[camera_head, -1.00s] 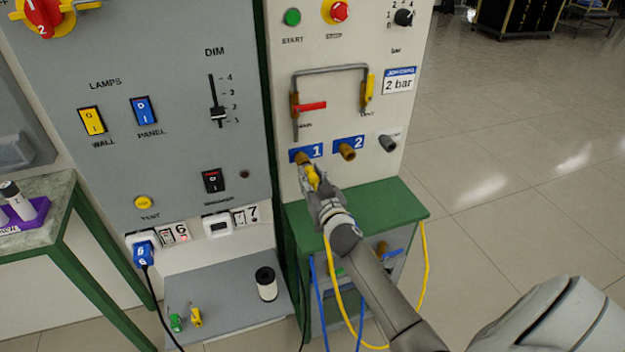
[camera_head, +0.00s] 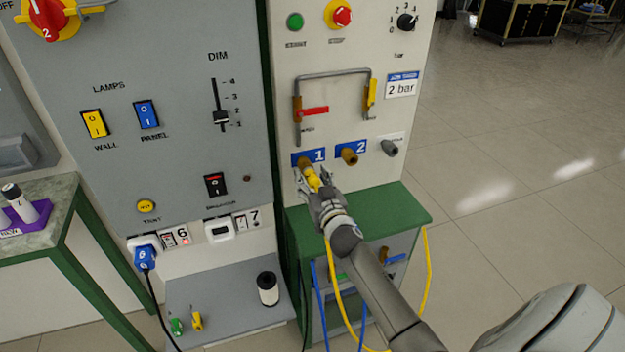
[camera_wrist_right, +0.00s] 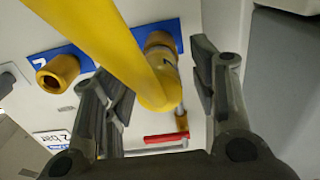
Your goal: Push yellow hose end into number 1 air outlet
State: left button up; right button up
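The yellow hose end (camera_head: 313,180) is at the brass number 1 air outlet (camera_head: 304,160), in line with it and appearing to touch it. How deep it sits is hidden. In the right wrist view the yellow hose (camera_wrist_right: 110,45) bends across the picture, and its end meets the brass outlet (camera_wrist_right: 160,42). My right gripper (camera_head: 322,193) is just below the outlet. In the wrist view its fingers (camera_wrist_right: 163,85) stand apart on both sides of the hose end, with visible gaps. My left gripper is not in view.
The number 2 outlet (camera_head: 348,157) and a grey outlet (camera_head: 389,148) are to the right, uncovered. A red lever (camera_head: 314,111) is above. The green shelf (camera_head: 385,215) lies below, with blue and yellow hoses hanging. A black-and-white spool (camera_head: 267,288) stands on the lower left ledge.

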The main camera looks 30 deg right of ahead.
jog(key=shift+s+a+f, duration=0.15)
jog(key=shift+s, duration=0.35)
jog(key=v, duration=1.1)
jog(key=s+a+f+n+g+y, duration=0.1)
jog(key=s+a+f+g, duration=0.2)
jog(key=f, duration=0.9)
jog(key=s+a+f+n+g+y, duration=0.15)
jog(key=s+f, duration=0.35)
jog(key=f, duration=0.7)
jog(key=s+a+f+g+y, duration=0.1)
jog(key=s+a+f+g, duration=0.25)
jog(key=f, duration=0.75)
jog(key=s+a+f+n+g, duration=0.1)
jog(key=s+f+g, duration=0.1)
jog(key=s+f, duration=0.4)
jog(key=s+a+f+g, duration=0.1)
jog(key=s+f+g, duration=0.2)
jog(key=s, duration=1.3)
jog(key=s+a+f+n+g, duration=0.1)
jog(key=s+a+f+g, duration=0.1)
jog(key=s+f, duration=0.8)
jog(key=shift+s+n+g+y, duration=0.35)
jog(key=shift+s+g+y, duration=0.15)
jog(key=shift+g, duration=0.2)
